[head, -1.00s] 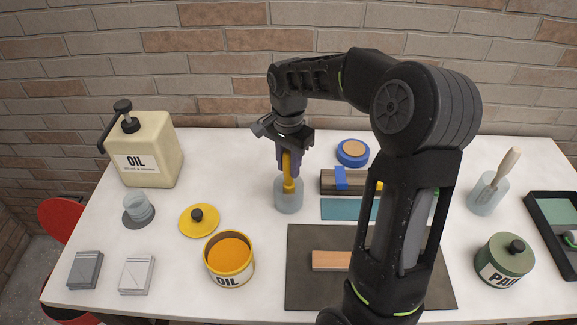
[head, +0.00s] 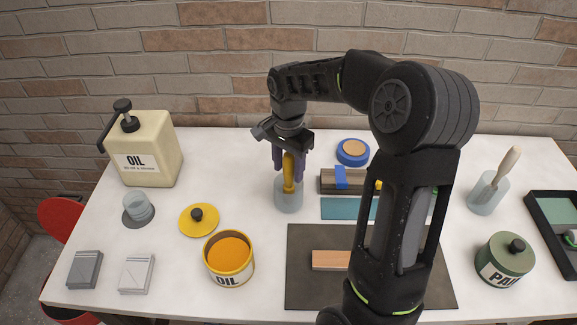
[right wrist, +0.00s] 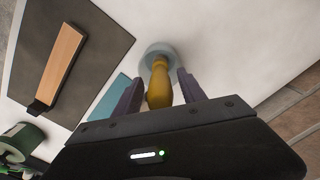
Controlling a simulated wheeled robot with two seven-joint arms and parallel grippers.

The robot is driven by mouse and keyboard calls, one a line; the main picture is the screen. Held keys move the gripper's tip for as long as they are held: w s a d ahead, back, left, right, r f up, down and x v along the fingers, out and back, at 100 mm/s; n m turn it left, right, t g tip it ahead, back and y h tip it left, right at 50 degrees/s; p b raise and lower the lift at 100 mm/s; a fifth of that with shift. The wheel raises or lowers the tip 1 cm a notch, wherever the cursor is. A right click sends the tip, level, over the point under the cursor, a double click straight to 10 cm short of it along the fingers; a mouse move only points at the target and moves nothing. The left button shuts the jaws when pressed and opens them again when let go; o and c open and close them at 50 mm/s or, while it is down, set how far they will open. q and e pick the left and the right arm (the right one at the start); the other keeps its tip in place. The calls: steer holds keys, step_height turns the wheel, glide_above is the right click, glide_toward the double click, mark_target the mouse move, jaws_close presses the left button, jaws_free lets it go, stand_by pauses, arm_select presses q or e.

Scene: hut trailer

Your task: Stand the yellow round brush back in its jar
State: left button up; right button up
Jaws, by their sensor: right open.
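The yellow round brush (head: 288,172) stands upright in its clear glass jar (head: 288,200), handle up, its lower part inside the jar. My right gripper (head: 290,163) is directly above the jar, pointing down, with its purple fingers spread on both sides of the brush handle. In the right wrist view the yellow handle (right wrist: 159,84) shows between the open fingers, with a gap on each side, and the jar's pale rim (right wrist: 158,52) lies beyond. My left gripper is not in view.
An open yellow oil tin (head: 229,262) and its lid (head: 198,219) stand left of the jar. A second jar with a pale-handled brush (head: 488,193) stands far right. Bare table lies left of the jar.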

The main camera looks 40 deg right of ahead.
step_height(320, 180, up, 12)
steer(key=shift+r, duration=0.15)
stand_by(0.4)
